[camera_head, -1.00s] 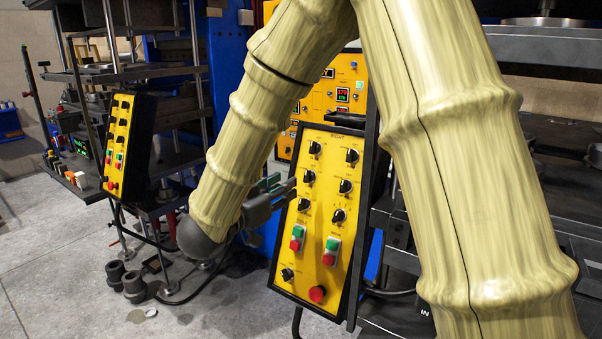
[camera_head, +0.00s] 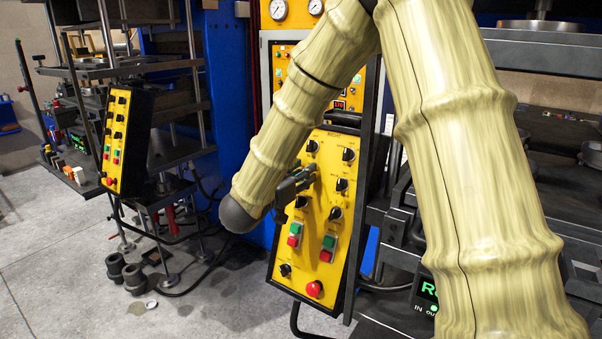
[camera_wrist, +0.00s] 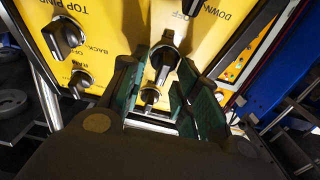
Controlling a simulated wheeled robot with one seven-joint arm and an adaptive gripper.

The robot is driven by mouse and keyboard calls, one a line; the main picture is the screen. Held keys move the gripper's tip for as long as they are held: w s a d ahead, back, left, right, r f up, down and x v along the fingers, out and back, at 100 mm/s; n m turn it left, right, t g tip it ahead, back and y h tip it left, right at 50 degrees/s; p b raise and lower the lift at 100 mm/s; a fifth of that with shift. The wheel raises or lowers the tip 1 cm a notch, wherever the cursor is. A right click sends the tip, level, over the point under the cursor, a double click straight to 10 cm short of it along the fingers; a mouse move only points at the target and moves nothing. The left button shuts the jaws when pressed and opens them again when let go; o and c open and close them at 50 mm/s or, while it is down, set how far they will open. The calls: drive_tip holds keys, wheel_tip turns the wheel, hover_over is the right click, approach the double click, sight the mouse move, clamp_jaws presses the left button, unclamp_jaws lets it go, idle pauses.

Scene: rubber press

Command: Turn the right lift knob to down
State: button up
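The right control panel (camera_head: 270,272) is a tilted yellow plate in a black frame, with two columns of black knobs and coloured buttons. My gripper (camera_head: 312,172) is at the upper part of its left column, hiding part of a knob there. In the wrist view my gripper (camera_wrist: 168,72) is open, with one green-padded finger on each side of a black knob (camera_wrist: 165,60). Upside-down lettering reading "DOWN" and "OFF" shows near that knob. I cannot tell whether the fingers touch it, or its exact setting.
Other knobs are close by: a lower left-column knob (camera_head: 302,203), a right-column knob (camera_head: 341,185), and a knob by "TOP PING" lettering (camera_wrist: 64,36). A red button (camera_head: 314,289) is at the panel's bottom. Another yellow panel (camera_head: 116,140) stands left. Floor between is partly clear.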

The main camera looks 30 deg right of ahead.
drive_tip(key=shift+c, duration=0.4)
drive_tip(key=c, duration=0.6)
drive_tip(key=shift+r+n+p, duration=0.15)
drive_tip(key=shift+n+p, duration=0.25)
drive_tip(key=n+t+p, duration=0.1)
drive_tip(key=n+p, duration=0.2)
drive_tip(key=shift+r+t+y, duration=0.15)
drive_tip(key=shift+t+y, duration=0.15)
drive_tip(key=shift+y, duration=0.1)
drive_tip(key=n+t+y+p, duration=0.1)
drive_tip(key=n+p, duration=0.2)
drive_tip(key=n, duration=0.1)
drive_tip(key=shift+w+a+p, duration=0.1)
drive_tip(key=shift+p, duration=0.25)
drive_tip(key=shift+f+n+t+y+p, duration=0.2)
drive_tip(key=shift+n+y+p, duration=0.1)
drive_tip(key=shift+n+p, duration=0.45)
drive_tip(key=shift+f+n+t+y+p, duration=0.1)
drive_tip(key=shift+n+t+y+p, duration=0.25)
drive_tip(key=shift+n, duration=0.6)
